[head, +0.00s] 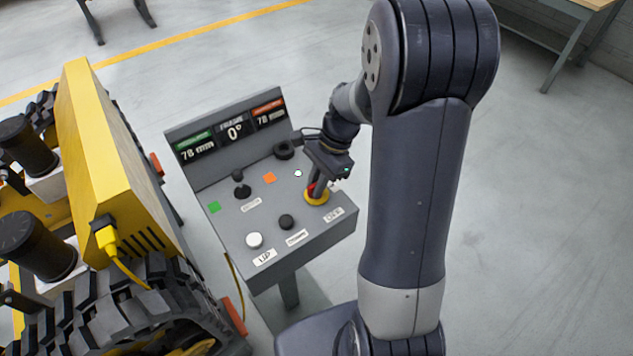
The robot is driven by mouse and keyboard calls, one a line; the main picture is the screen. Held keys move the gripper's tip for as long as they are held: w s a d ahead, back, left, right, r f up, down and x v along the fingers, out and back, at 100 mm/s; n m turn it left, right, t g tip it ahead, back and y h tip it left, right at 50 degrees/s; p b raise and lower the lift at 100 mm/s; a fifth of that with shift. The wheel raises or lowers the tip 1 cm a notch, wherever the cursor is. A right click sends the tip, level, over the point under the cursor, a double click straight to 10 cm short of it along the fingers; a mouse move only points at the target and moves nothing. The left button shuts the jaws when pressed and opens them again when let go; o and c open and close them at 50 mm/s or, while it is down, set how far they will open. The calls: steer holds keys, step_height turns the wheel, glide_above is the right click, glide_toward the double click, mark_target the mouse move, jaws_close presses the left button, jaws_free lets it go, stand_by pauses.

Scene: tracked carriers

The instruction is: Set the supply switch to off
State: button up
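A grey control console (228,218) stands left of my arm. On its right side is a red-handled switch on a round yellow base (317,199), which looks like the supply switch. My gripper (317,186) points down at this switch, with its fingers at the red handle. The fingers and gripper body hide most of the handle, so its turned position cannot be read. I cannot tell whether the fingers are open or closed on it, or touching it.
The console also carries a black joystick (241,186), a white button (254,240), a black button (286,222), a black knob (284,150) and a display (235,129) at its back edge. A yellow tracked machine (112,165) stands close on the left.

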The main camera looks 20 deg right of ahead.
jaws_close()
steer(key=shift+n, duration=0.4)
steer(key=n+g+p, duration=0.1)
steer(key=n, duration=0.2)
steer(key=shift+h, duration=0.4)
steer(key=n+g+h, duration=0.1)
steer(key=n, duration=0.3)
steer(key=shift+p, duration=0.4)
steer(key=n+h, duration=0.1)
steer(key=n, duration=0.1)
steer(key=n+g+h, duration=0.1)
steer(key=n, duration=0.2)
steer(key=n+h, duration=0.1)
steer(key=n, duration=0.3)
steer(key=shift+n+h, duration=0.4)
steer(key=shift+o, duration=2.4)
jaws_free()
